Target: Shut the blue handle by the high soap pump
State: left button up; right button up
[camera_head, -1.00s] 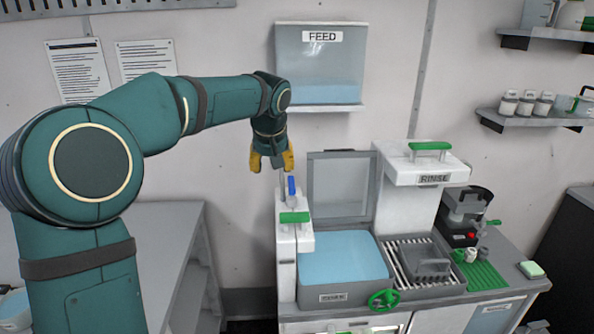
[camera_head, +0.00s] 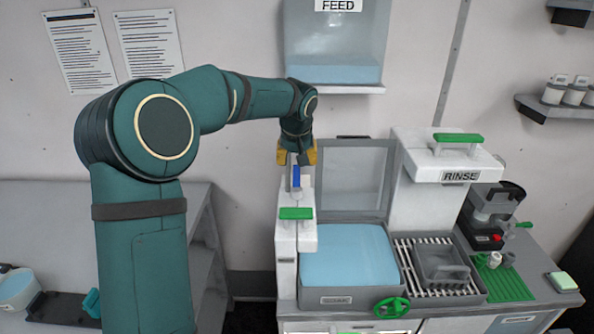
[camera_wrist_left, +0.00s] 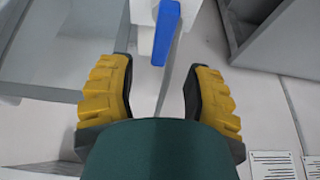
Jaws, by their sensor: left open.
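The blue handle (camera_head: 296,176) stands upright on top of the tall white soap pump (camera_head: 294,238), which also has a green handle (camera_head: 296,213) on its front. In the left wrist view the blue handle (camera_wrist_left: 166,32) lies ahead of the fingertips, near the middle of the gap. My left gripper (camera_head: 297,154) is open, with yellow fingers just above and behind the blue handle. In the left wrist view its fingers (camera_wrist_left: 160,85) stand apart with nothing between them. Whether they touch the handle is not clear. My right gripper does not show.
The open soak basin (camera_head: 345,257) with raised lid (camera_head: 352,178) is right of the pump. The FEED tank (camera_head: 333,60) and its shelf hang above. The rinse tower (camera_head: 425,200) stands to the right. A grey bench (camera_head: 150,205) is at the left.

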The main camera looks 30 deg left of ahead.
aim_at(296, 170)
pick_arm(q)
jog(key=x, duration=0.5)
jog(key=shift+f, duration=0.15)
grip_shut()
